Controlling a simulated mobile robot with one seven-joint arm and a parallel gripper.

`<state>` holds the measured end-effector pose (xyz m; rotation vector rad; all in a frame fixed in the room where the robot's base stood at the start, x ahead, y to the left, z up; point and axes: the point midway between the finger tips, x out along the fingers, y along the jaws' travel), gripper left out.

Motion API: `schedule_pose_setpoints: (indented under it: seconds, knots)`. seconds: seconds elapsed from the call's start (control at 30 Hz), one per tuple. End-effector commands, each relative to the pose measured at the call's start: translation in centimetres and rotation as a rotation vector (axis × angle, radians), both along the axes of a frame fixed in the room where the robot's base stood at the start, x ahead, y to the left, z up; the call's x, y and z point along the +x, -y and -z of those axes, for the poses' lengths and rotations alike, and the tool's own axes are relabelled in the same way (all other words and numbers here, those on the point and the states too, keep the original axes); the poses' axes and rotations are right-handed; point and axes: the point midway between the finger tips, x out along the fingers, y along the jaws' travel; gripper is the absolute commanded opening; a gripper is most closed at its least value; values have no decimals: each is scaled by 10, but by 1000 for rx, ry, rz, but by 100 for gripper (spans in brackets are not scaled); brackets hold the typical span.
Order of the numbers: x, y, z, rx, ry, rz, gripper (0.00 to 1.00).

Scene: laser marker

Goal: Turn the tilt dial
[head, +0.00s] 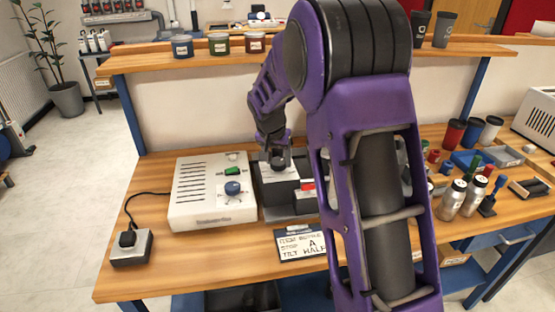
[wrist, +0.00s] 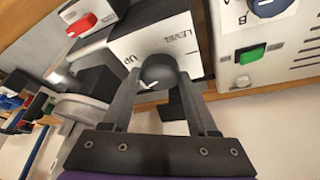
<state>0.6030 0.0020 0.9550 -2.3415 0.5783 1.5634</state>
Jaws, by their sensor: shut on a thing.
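The tilt dial is a dark round knob (wrist: 157,68) on a white panel (wrist: 125,45) marked LEVEL and UP. In the head view the dial (head: 277,162) is on the laser marker (head: 281,188), right of the white control box. My gripper (wrist: 160,80) has one finger on each side of the dial and is shut on it. In the head view my gripper (head: 275,148) comes down on the dial from above. A white pointer mark shows on the knob's near side in the wrist view. My arm hides part of the marker's right side.
The white control box (head: 188,205) has a green button (head: 233,171) and a blue knob (head: 232,188). A red switch (head: 307,184) is close right of the dial. Cups and bottles crowd the right side; the front left bench is mostly clear.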

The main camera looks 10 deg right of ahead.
Motion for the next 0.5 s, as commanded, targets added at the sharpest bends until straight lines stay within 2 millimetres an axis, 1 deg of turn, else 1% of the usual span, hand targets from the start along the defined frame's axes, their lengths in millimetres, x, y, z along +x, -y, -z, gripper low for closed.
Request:
schedule_pose_setpoints:
  seconds: [0.5]
  knots:
    - [-1,5,-3,4,0,-484,3]
